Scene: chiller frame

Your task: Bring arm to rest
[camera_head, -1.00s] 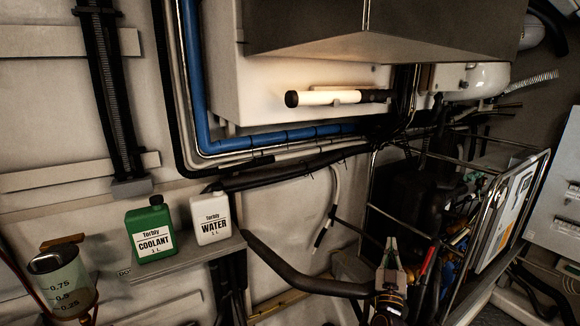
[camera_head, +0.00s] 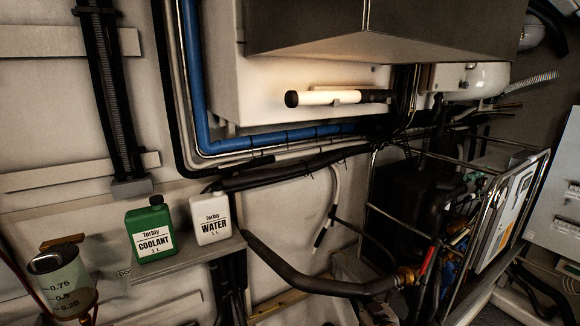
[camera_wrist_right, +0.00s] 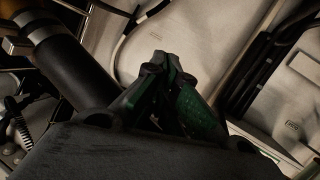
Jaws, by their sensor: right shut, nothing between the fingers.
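My right gripper (camera_wrist_right: 163,68) shows in the right wrist view. Its green-padded fingers meet at the tips, with nothing between them. A thick black hose or pipe (camera_wrist_right: 75,72) runs to the left of the fingers in that view, apart from them as far as I can tell. In the head view I do not make out the right gripper. My left gripper is in neither view.
A green coolant bottle (camera_head: 149,232) and a white water bottle (camera_head: 211,218) stand upright on a shelf (camera_head: 185,260). A measuring cup (camera_head: 62,285) is at lower left. A black hose (camera_head: 310,283) ends at a brass fitting (camera_head: 405,276) beside a metal-framed unit (camera_head: 513,212).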

